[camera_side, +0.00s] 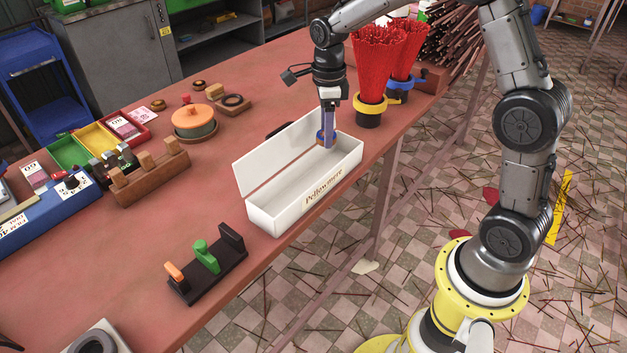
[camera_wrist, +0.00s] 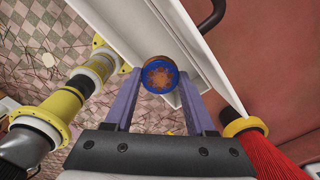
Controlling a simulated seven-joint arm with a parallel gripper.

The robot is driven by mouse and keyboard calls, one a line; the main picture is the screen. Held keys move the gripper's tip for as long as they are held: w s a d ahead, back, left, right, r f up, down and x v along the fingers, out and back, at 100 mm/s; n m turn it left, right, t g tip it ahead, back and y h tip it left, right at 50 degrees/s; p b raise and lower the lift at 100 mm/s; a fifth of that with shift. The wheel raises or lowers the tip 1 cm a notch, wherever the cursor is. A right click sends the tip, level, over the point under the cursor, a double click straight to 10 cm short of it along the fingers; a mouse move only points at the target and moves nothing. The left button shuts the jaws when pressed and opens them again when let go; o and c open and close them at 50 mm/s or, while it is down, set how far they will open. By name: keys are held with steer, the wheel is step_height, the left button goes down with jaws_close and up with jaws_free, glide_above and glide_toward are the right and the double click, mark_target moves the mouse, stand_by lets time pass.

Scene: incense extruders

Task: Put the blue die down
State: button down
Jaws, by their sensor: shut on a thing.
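My gripper (camera_wrist: 160,92) is shut on the blue die (camera_wrist: 159,76), a round blue piece with a brown patterned face, held between the two purple fingers. In the side view my gripper (camera_side: 327,138) points down at the right end of the open white box (camera_side: 305,206) marked "Pellowmere". The blue die (camera_side: 321,137) shows there as a small blue and brown patch at the fingertips. It is over or just inside the box; I cannot tell whether it touches the box floor.
Bundles of red sticks (camera_side: 378,52) stand in collared holders close behind the box. A black rack (camera_side: 208,265) with orange and green pieces stands in front left. A wooden block rack (camera_side: 150,178) and a lidded orange pot (camera_side: 194,122) lie further left. Red table around the box is clear.

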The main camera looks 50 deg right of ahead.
step_height(320, 180, down, 10)
steer(key=shift+r, duration=0.2)
steer(key=shift+f, duration=0.1)
stand_by(0.3)
steer(key=c, duration=0.5)
jaws_free()
